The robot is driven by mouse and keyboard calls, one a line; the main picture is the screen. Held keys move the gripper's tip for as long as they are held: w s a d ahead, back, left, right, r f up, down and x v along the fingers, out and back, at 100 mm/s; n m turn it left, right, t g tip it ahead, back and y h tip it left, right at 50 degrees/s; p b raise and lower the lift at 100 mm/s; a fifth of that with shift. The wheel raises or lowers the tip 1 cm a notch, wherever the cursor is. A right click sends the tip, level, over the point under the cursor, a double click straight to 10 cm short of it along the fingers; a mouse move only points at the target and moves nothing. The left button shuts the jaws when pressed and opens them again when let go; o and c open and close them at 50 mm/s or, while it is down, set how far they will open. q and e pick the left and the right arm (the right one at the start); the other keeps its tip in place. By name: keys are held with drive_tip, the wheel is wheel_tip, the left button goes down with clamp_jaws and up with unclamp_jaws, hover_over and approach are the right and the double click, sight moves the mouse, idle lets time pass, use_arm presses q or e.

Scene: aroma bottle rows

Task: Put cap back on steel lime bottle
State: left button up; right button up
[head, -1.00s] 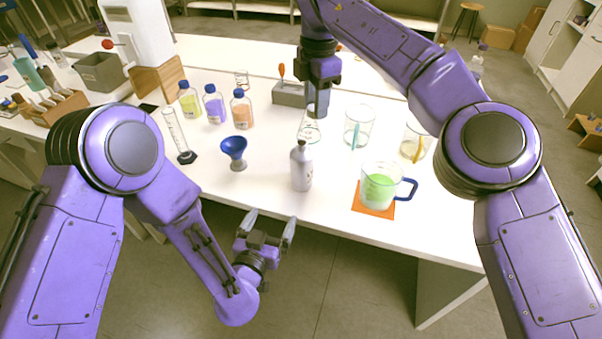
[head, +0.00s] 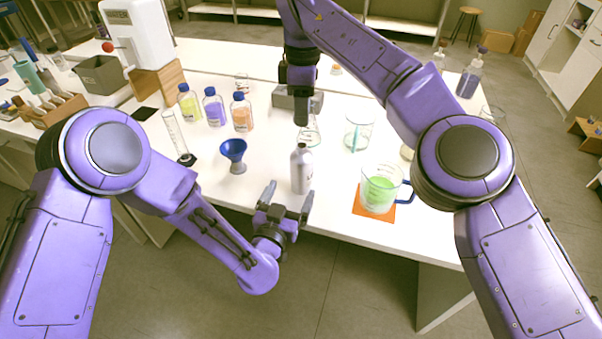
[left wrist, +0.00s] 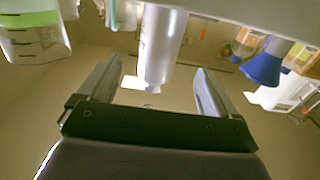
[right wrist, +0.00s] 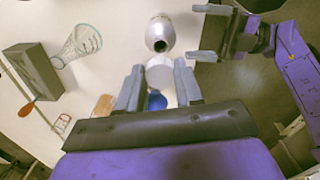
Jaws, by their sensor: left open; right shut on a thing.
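The steel bottle (head: 301,170) stands upright near the table's front edge. In the right wrist view its open mouth shows on the bottle (right wrist: 160,34). My left gripper (head: 288,192) is open and low in front of the bottle, fingers pointing at it. In the left wrist view the bottle (left wrist: 160,45) lies between and beyond the open fingers, not gripped. My right gripper (head: 301,120) is above and behind the bottle. In the right wrist view it is shut on a pale grey round cap (right wrist: 160,74), close to the bottle mouth in the picture; the gap is unclear.
A blue funnel (head: 233,153) stands left of the bottle. A beaker of green liquid (head: 379,190) sits on an orange mat (head: 363,212) to the right. Several capped bottles are at back left.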

use_arm(q)
drive_tip(key=x, duration=0.6)
drive_tip(key=shift+w+d, duration=0.1)
drive_tip(key=shift+w, duration=0.25)
drive_tip(key=shift+c, duration=0.2)
drive_tip(key=c, duration=1.5)
drive_tip(key=shift+c, duration=0.2)
use_arm(e)
hover_over(303, 145)
drive_tip(key=shift+f, duration=2.5)
